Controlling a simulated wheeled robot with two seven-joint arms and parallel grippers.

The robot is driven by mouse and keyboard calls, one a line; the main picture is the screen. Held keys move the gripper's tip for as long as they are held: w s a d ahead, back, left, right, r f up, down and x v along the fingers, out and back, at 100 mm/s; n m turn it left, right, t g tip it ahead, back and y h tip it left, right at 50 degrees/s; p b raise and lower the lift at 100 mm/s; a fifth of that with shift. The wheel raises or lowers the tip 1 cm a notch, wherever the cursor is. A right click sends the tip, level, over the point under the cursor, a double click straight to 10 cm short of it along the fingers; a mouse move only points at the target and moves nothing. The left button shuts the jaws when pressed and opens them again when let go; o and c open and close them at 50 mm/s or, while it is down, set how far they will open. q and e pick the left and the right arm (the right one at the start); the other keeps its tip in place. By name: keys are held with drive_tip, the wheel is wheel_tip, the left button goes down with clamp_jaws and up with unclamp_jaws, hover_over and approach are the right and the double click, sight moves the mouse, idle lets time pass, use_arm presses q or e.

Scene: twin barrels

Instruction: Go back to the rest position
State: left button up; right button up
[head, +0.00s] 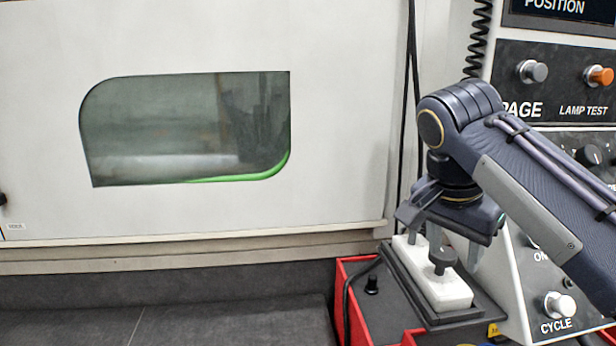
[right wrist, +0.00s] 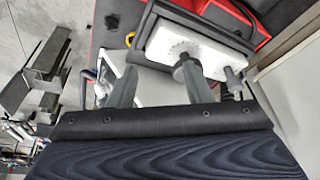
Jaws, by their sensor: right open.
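My right gripper (head: 456,246) points down from the arm that comes in from the right, and its grey fingers are apart. It is just above a white block (head: 448,292) with a dark round knob (head: 443,262) on top. In the right wrist view, the two fingers of my right gripper (right wrist: 157,62) reach towards the white block (right wrist: 212,50). The dark knob (right wrist: 185,72) is close to the right-hand finger there; I cannot tell whether they touch. My left gripper is not in view.
The white block sits on a black tray (head: 484,312) on a red-edged box (head: 340,290). A control panel (head: 550,95) stands close behind and right of my arm. A white machine door with a window (head: 185,130) fills the left. The dark surface (head: 170,315) below it is clear.

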drive_tip(key=s+f+n+t+y+b, duration=0.1)
drive_tip(key=s+f+n+y, duration=0.2)
drive_tip(key=s+f, duration=0.6)
drive_tip(key=s+f+n+t+y+b, duration=0.1)
drive_tip(key=s+f+n, duration=0.4)
drive_tip(key=s+f, duration=0.5)
wheel_tip(320, 180, down, 8)
drive_tip(key=t+y, duration=0.1)
drive_tip(key=y, duration=0.1)
drive_tip(key=shift+s+a+f+n+y, duration=0.2)
drive_tip(key=shift+n+y, duration=0.1)
drive_tip(key=shift+n, duration=0.1)
